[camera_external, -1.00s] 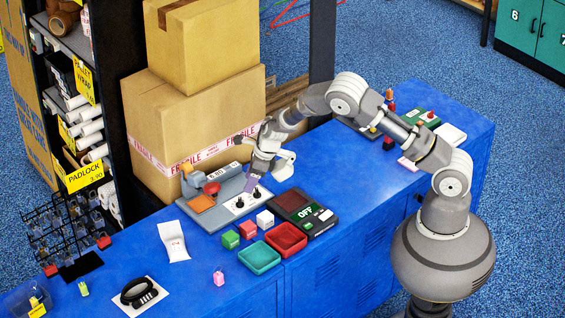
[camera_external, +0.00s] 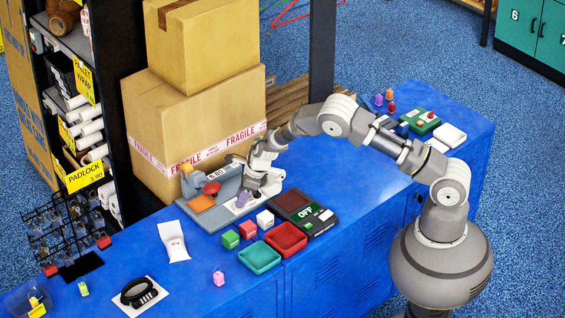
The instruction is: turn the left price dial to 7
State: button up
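The price dials are on a white plate (camera_external: 230,208) at the front right of a grey machine (camera_external: 209,217) on the blue counter. My gripper (camera_external: 243,199) is over this plate, pointing down, with a purple fingertip low at the dials. The gripper and wrist hide the dials, so I cannot read their settings. I cannot tell whether the fingers touch or enclose the left dial.
An orange pad (camera_external: 201,203) and red button (camera_external: 212,188) are left of the gripper. A black device marked OFF (camera_external: 305,211), small green, red and white cubes, a teal tray (camera_external: 259,258) and a red tray (camera_external: 286,239) are close right. Large cartons (camera_external: 190,125) stand behind.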

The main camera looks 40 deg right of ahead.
jog(key=c, duration=0.4)
jog(key=shift+o, duration=0.2)
jog(key=p, duration=0.1)
jog(key=m+p, duration=0.1)
jog(key=shift+s+r+p, duration=0.15)
jog(key=shift+r+p, duration=0.15)
jog(key=shift+p, duration=0.05)
jog(key=shift+m+t+h+p, duration=0.3)
jog(key=shift+p, duration=0.45)
jog(key=shift+a+f+m+p, duration=0.1)
jog(key=shift+f+m+p, duration=0.15)
jog(key=shift+m+p, duration=0.6)
jog(key=shift+f, duration=0.1)
jog(key=o, duration=1)
jog(key=shift+o, duration=0.2)
